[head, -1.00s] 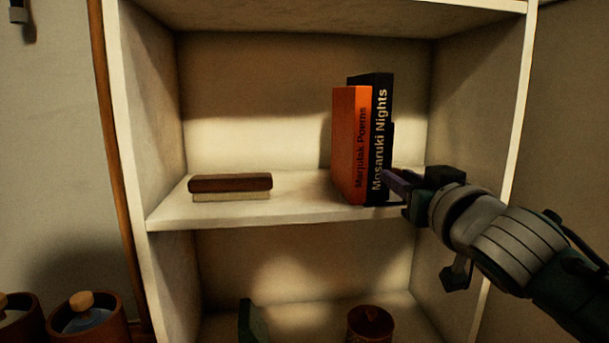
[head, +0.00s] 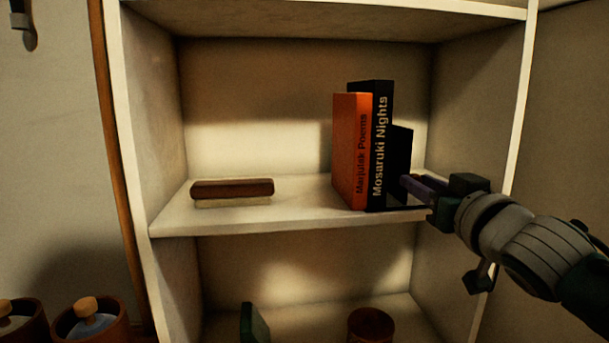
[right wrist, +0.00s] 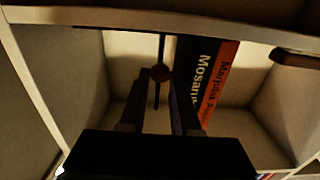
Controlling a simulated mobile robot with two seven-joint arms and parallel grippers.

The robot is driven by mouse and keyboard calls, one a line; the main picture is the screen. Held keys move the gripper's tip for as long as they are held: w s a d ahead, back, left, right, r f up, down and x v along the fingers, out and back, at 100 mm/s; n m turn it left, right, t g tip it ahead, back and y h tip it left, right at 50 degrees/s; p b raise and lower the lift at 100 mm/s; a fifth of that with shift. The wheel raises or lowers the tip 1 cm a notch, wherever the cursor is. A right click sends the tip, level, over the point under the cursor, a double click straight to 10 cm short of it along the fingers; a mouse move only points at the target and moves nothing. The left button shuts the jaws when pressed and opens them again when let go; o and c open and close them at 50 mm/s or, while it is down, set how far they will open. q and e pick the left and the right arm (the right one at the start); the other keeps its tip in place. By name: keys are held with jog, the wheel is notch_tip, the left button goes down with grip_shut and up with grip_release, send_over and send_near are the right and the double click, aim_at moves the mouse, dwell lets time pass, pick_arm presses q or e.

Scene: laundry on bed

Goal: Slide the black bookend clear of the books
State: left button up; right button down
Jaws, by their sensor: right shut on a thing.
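The black bookend (head: 401,150) stands upright on the middle shelf, right of the books. In the right wrist view it is a thin dark upright strip (right wrist: 161,48). The black book "Mosaruki Nights" (head: 380,120) and the orange book "Marjulak Poems" (head: 350,150) stand upright side by side. A narrow gap shows between bookend and black book in the right wrist view. My right gripper (head: 405,183) comes in from the right, shut on the bookend; a small round brown part (right wrist: 160,74) shows between its fingertips. My left gripper is not in view.
A brown book (head: 232,188) lies flat on a pale one at the shelf's left. The cabinet's right wall (head: 475,110) bounds the space beside my gripper. The shelf's front edge (head: 280,222) is clear. A green object (head: 253,322) and a brown pot (head: 370,325) stand below.

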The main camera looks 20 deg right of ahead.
jog(key=s+d+p, duration=0.1)
jog(key=s+d, duration=0.1)
jog(key=d, duration=0.6)
jog(key=shift+f, duration=0.15)
jog(key=c, duration=1)
grip_release()
jog(key=shift+d, duration=0.15)
jog(key=o, duration=0.4)
jog(key=shift+d, duration=0.15)
jog(key=shift+c, duration=0.2)
jog(key=p+v, duration=0.6)
jog(key=v, duration=0.4)
